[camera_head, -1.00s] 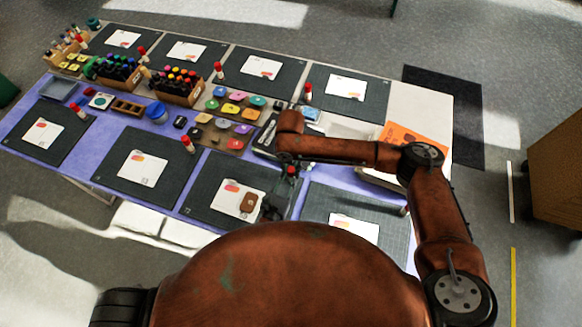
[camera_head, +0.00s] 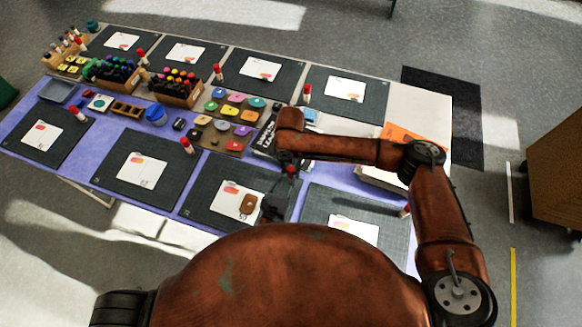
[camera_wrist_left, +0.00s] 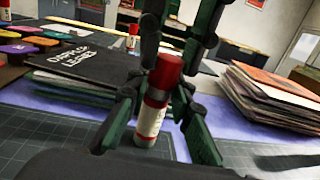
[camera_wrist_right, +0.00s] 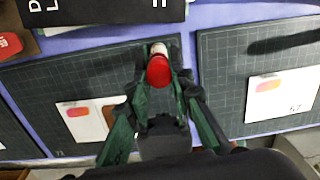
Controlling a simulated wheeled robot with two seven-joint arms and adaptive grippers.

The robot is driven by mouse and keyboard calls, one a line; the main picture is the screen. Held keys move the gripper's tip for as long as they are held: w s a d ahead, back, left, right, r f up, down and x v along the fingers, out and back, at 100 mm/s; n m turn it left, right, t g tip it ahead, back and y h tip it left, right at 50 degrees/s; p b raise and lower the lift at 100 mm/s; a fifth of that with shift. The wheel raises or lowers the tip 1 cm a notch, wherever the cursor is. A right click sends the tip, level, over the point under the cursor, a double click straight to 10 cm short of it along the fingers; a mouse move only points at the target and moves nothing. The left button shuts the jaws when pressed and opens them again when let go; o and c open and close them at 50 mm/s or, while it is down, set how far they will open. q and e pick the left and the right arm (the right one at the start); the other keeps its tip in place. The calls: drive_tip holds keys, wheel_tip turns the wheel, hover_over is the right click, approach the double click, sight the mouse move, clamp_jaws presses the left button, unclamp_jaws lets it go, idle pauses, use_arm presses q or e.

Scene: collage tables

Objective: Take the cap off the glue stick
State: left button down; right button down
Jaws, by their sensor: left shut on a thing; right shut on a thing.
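The glue stick (camera_wrist_left: 150,122) stands roughly upright, with a white body and a red cap (camera_wrist_left: 164,72). The cap also shows in the head view (camera_head: 291,169) and from above in the right wrist view (camera_wrist_right: 159,70). My left gripper (camera_wrist_left: 154,108) is shut on the glue stick's body, one green finger on each side. My right gripper (camera_wrist_right: 161,78) is shut on the red cap; its fingers also come down from the top in the left wrist view. The cap's seam is partly hidden, and I cannot tell whether there is a gap.
A dark cutting mat (camera_head: 206,190) with a white card and a small brown block (camera_head: 249,203) lies beside the grippers. Another mat (camera_head: 314,205) lies to the right. A black book (camera_wrist_left: 88,68) and a paper stack (camera_wrist_left: 268,98) flank the stick. Stamp pads (camera_head: 221,124) lie farther left.

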sight(290, 170)
use_arm(q)
drive_tip(key=shift+s+a+f, duration=0.15)
drive_tip(key=shift+f, duration=0.35)
drive_tip(key=shift+s+a+f, duration=0.1)
drive_tip(key=shift+s+f, duration=0.05)
drive_tip(key=shift+f, duration=0.35)
use_arm(e)
drive_tip(key=shift+w+a+r, duration=0.1)
drive_tip(key=shift+a+r, duration=0.25)
drive_tip(key=shift+r, duration=0.2)
use_arm(q)
drive_tip(key=shift+s, duration=0.1)
use_arm(e)
drive_tip(key=shift+s+d+r, duration=0.1)
drive_tip(key=shift+r, duration=0.8)
drive_tip(key=shift+s+d+r, duration=0.1)
drive_tip(key=shift+r, duration=0.8)
drive_tip(key=shift+f, duration=0.1)
use_arm(q)
drive_tip(key=c, duration=1.7)
unclamp_jaws()
drive_tip(key=shift+c, duration=0.2)
use_arm(e)
drive_tip(key=shift+f, duration=0.1)
